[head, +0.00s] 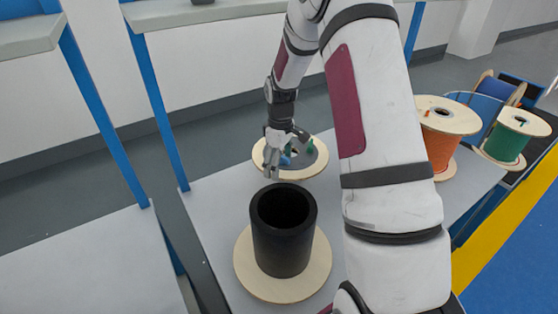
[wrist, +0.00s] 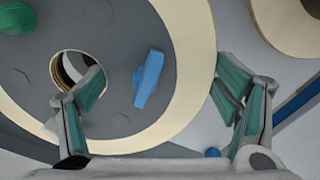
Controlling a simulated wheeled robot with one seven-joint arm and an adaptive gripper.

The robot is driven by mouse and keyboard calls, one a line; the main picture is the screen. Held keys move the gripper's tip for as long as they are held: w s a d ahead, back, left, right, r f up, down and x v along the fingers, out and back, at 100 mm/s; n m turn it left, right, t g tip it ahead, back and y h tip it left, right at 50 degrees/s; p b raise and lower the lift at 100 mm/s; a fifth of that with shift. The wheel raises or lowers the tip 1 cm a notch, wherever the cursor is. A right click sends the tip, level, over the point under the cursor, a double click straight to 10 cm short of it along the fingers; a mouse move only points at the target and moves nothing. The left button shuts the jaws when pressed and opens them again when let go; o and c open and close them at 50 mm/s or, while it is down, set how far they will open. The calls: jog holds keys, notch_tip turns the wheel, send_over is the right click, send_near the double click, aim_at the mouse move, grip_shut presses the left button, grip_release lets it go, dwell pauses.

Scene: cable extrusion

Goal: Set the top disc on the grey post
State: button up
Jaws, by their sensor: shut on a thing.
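The top disc (head: 311,170) has a pale wooden rim, a dark grey middle, a centre hole and small blue and green parts; it is behind the post in the head view. My gripper (head: 281,160) is shut on this disc. In the wrist view, one finger is at the hole and the other is beyond the outer rim of the disc (wrist: 195,60). The dark grey post (head: 283,240) is a hollow upright cylinder on a round wooden base (head: 315,277), with its top open. I cannot tell how high the disc is above the table.
The post stands on a light grey table (head: 215,220). An orange cable spool (head: 440,145) and a green one (head: 507,140) stand at the right, with a blue one (head: 490,88) behind. My arm covers the middle right. The table left of the post is clear.

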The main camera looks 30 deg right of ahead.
jog(key=shift+f+b, duration=0.65)
jog(key=shift+f, duration=0.65)
jog(key=shift+f, duration=0.35)
dwell(0.9)
jog(key=o, duration=1.1)
